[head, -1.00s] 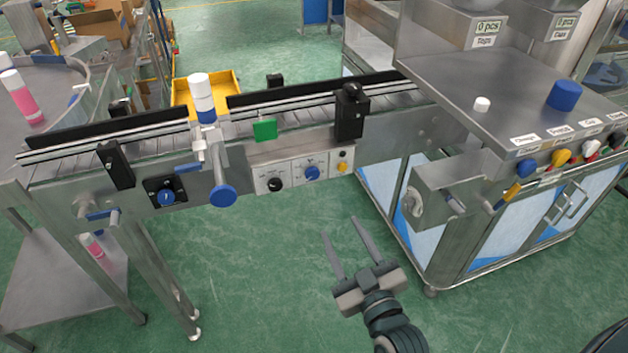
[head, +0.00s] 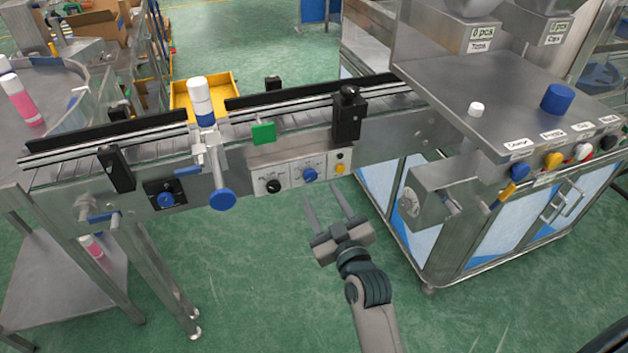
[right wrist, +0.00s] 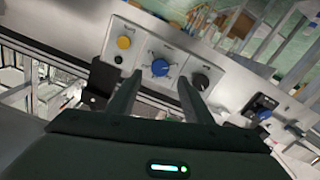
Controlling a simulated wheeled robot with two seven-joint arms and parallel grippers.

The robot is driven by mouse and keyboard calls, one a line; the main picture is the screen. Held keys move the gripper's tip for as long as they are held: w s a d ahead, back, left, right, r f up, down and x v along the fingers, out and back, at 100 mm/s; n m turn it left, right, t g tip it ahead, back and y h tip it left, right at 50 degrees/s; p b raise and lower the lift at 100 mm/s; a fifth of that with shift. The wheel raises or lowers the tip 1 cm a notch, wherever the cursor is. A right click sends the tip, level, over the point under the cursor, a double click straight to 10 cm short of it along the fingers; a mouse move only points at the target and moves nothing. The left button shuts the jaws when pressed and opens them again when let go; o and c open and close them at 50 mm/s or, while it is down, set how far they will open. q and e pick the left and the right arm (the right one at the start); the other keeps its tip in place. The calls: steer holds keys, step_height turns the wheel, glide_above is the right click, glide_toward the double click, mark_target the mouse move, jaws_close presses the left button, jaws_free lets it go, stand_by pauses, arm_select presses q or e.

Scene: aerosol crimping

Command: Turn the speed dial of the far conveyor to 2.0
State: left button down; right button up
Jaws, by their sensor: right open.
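A blue dial (head: 309,174) sits on a light control panel on the front of the conveyor (head: 390,146), between a black knob (head: 273,186) and a yellow button (head: 340,168). Its scale is too small to read. A second blue dial (head: 166,199) is on a black plate further left. My right gripper (head: 322,190) is open and empty, its fingers pointing up toward the panel. In the right wrist view the blue dial (right wrist: 160,67) appears just beyond and between the open fingertips (right wrist: 160,82); contact is not evident. My left gripper is not in view.
A blue-ended handle (head: 222,199) sticks out from the conveyor left of the panel. A green block (head: 263,133) and a white-and-blue can (head: 201,98) are above. A steel machine cabinet (head: 470,100) stands at right. Open green floor lies below the panel.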

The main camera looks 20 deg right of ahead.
mark_target(311, 177)
steer(key=shift+w+a, duration=0.1)
steer(key=shift+w, duration=2.9)
steer(key=shift+c, duration=0.3)
steer(key=c, duration=1)
